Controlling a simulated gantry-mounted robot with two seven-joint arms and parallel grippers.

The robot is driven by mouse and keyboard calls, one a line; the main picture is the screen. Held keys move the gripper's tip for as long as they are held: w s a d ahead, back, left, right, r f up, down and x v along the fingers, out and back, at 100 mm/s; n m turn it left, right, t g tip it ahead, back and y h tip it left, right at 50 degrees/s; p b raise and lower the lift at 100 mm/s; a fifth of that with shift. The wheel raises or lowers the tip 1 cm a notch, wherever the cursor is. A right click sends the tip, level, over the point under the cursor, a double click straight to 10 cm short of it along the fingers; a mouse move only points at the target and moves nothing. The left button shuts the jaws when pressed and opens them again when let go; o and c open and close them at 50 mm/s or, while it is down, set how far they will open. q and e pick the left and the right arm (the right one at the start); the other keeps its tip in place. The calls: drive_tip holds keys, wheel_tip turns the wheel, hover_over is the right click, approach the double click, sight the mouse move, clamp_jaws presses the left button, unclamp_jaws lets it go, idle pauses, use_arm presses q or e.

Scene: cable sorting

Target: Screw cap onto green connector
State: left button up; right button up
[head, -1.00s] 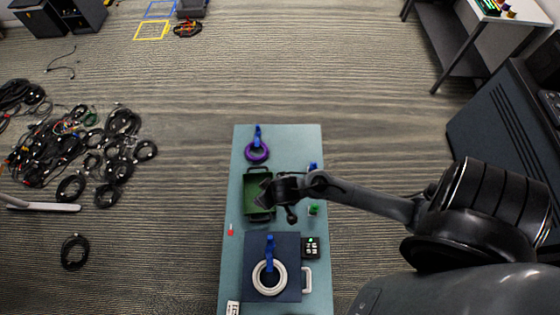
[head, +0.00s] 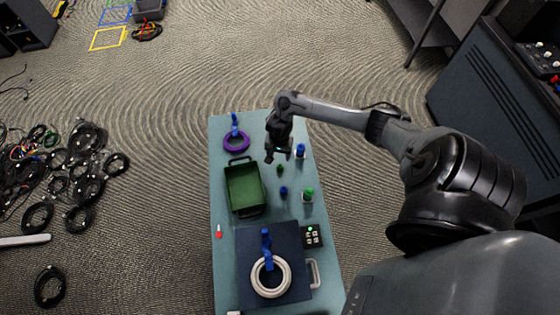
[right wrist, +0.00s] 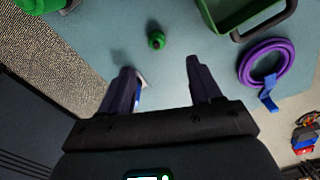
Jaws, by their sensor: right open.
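The green connector (head: 308,195) stands at the right edge of the table; a green piece at the top left of the right wrist view (right wrist: 38,5) appears to be it. A small green cap (head: 280,168) lies on the table between the green bin and the connectors. In the right wrist view the cap (right wrist: 157,40) is beyond and roughly between my fingertips, not touching them. My right gripper (head: 284,155) is open and empty, over the table near the cap. My left gripper is not in view.
A blue connector (head: 300,151) stands close beside my right gripper, and a small blue cap (head: 284,190) lies nearer. The green bin (head: 231,190) is to the left, a purple cable coil (head: 237,142) behind it. A white coil (head: 286,277) lies on a dark board in front.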

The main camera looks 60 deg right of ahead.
sight(280, 165)
drive_tip(key=shift+s+d, duration=0.1)
drive_tip(key=shift+d, duration=0.2)
drive_tip(key=shift+f, duration=0.2)
drive_tip(key=shift+f+b, duration=1.15)
drive_tip(key=shift+f, duration=1.55)
drive_tip(key=shift+f, duration=0.1)
wheel_tip(280, 165, down, 4)
drive_tip(key=shift+s+a+f+b, duration=0.1)
drive_tip(key=shift+a+b, duration=0.05)
drive_tip(key=shift+b, duration=0.8)
drive_tip(key=shift+f, duration=0.4)
